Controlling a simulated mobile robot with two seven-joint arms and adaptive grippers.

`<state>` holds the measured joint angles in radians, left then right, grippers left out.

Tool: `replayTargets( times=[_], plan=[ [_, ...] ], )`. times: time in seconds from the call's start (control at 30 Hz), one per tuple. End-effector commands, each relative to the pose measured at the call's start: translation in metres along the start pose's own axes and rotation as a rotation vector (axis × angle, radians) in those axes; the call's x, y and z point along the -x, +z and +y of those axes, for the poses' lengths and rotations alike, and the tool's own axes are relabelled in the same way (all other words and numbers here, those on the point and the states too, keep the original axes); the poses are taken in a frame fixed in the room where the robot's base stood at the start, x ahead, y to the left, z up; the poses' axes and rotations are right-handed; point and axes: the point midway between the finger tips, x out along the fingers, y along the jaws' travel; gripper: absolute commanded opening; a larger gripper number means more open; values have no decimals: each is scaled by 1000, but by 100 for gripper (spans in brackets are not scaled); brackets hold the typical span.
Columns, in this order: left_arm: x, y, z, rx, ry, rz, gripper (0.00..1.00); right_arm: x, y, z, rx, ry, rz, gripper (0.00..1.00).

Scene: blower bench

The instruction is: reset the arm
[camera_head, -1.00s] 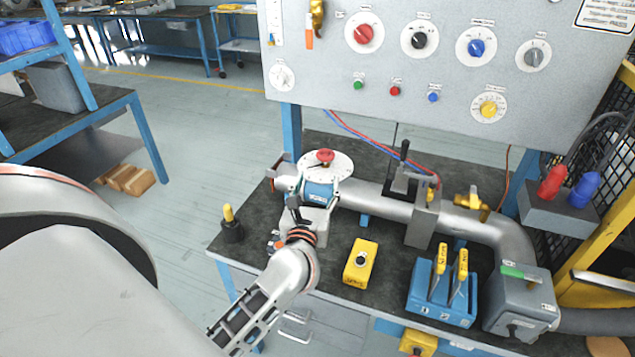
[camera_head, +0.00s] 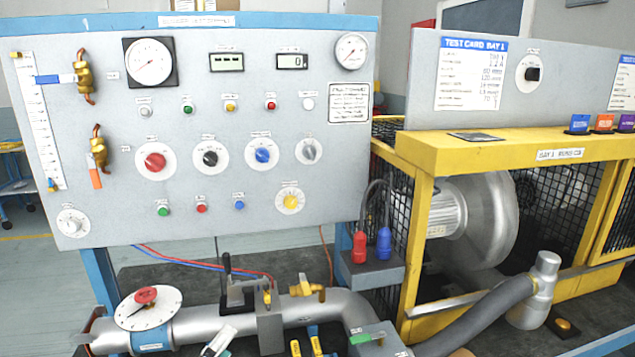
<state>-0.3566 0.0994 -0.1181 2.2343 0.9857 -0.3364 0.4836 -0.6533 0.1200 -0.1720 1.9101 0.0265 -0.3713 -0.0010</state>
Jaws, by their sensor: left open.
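My left gripper (camera_head: 218,341) shows only in part at the bottom edge of the head view, as a pale piece with dark parts. It is open, and I see nothing held in it. It appears in front of the silver pipe (camera_head: 205,324), to the right of the round white dial (camera_head: 130,313) with its red knob (camera_head: 146,296). The rest of my left arm is below the picture. My right gripper is out of view.
A grey control panel (camera_head: 225,120) stands behind the bench. A black lever (camera_head: 227,268) and a brass valve (camera_head: 307,288) rise from the pipe. A yellow-framed blower cage (camera_head: 420,250) stands right.

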Motion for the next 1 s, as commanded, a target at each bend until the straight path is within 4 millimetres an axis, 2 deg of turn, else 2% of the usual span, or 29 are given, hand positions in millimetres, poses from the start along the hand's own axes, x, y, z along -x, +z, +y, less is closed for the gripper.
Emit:
replayTargets(
  times=[0.03,0.1,0.2,0.3,0.43,0.63,0.9,1.0],
  plan=[
    [8,17,-13,-159,-61,-68,55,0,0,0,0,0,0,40],
    [22,36,-36,-389,-154,-168,55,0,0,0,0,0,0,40],
    [49,49,-75,-704,-299,-311,55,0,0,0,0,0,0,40],
    [83,46,-114,-988,-453,-455,55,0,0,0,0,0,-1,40],
    [124,28,-147,-1239,-619,-602,55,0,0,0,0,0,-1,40],
    [173,-4,-170,-1472,-811,-765,55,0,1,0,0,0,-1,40],
    [228,-44,-178,-1667,-1024,-940,55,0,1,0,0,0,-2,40],
    [240,-51,-181,-1704,-1068,-984,55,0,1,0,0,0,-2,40]
  ],
)
